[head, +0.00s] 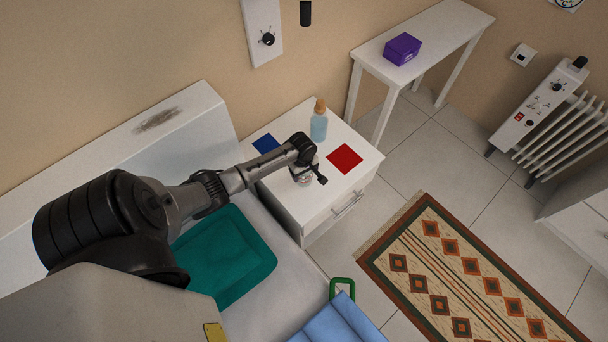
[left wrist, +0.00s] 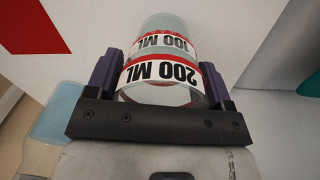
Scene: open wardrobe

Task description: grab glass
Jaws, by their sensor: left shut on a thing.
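The glass (head: 304,177) is at the nightstand (head: 330,212) in the head view, between the blue and red squares, partly hidden by my gripper. In the left wrist view the glass (left wrist: 165,72) is clear, with red and white bands marked 100 ML and 200 ML. My left gripper (head: 309,168) is shut on the glass, with one dark finger on each side of it in the left wrist view (left wrist: 160,80). I cannot tell whether the glass touches the nightstand top. My right gripper is not in view.
A corked bottle (head: 319,124) stands behind the glass on the nightstand. A red square (head: 345,159) and a blue square (head: 266,143) lie on the top. The bed with a teal pillow (head: 225,257) is at the left. A purple box (head: 402,49) sits on a side table.

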